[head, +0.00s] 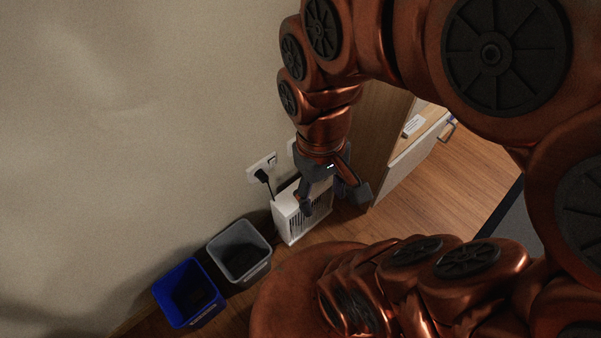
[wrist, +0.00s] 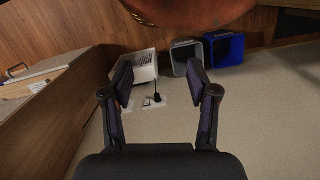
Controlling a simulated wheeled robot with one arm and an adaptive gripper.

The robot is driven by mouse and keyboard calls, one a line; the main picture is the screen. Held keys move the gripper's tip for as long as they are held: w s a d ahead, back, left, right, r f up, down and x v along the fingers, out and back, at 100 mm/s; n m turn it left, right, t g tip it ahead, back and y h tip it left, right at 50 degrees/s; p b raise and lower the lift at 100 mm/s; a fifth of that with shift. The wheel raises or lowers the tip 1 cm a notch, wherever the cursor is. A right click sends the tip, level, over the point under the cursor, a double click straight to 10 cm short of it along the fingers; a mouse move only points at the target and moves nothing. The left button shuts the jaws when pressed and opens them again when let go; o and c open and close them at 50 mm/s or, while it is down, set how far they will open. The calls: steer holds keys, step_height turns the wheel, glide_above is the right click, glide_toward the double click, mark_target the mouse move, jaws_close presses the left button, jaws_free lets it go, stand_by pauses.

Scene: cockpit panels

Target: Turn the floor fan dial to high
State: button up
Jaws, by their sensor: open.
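The floor fan (head: 290,222) is a white box with a dark slatted grille, standing on the floor against the wall. It also shows between and beyond my fingers in the wrist view (wrist: 146,68), partly covered by the left finger. I cannot make out its dial in either view. My gripper (head: 333,200) points down above and in front of the fan and hides part of its top in the head view. In the wrist view my gripper (wrist: 160,76) has its two fingers spread wide with nothing between them, apart from the fan.
A wall socket (head: 260,164) with a black plug and cord is just behind the fan. A grey bin (head: 240,255) and a blue bin (head: 189,294) stand to its left. A wooden cabinet (head: 384,130) with a drawer is close on the right. Wooden floor lies beyond.

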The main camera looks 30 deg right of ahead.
steer(key=w+d+f+n+b, duration=0.3)
steer(key=w+f+b, duration=1)
steer(key=w+f, duration=0.1)
steer(key=w+d+f+n+b, duration=0.2)
steer(key=w+d+f+b, duration=0.4)
steer(key=f, duration=0.7)
steer(key=w+d+f+n+t+b, duration=0.1)
steer(key=w+d+f+n+b, duration=0.1)
steer(key=w+d+f+b, duration=0.5)
steer(key=w+d+f+n+t+b, duration=0.1)
steer(key=w+d+f+b, duration=0.6)
steer(key=f+b, duration=0.5)
steer(key=shift+w+d+f+n, duration=0.15)
steer(key=shift+w+f, duration=0.2)
steer(key=shift+f, duration=0.8)
steer(key=shift+w+a+f+n, duration=0.1)
steer(key=shift+w+f, duration=0.3)
steer(key=shift+f, duration=0.7)
steer(key=shift+w+d+f+n, duration=0.15)
steer(key=shift+w+f, duration=0.2)
steer(key=shift+f, duration=0.8)
steer(key=shift+w+f+b, duration=0.1)
steer(key=shift+f+b, duration=1.4)
steer(key=shift+f, duration=2.45)
steer(key=shift+c, duration=0.4)
jaws_close()
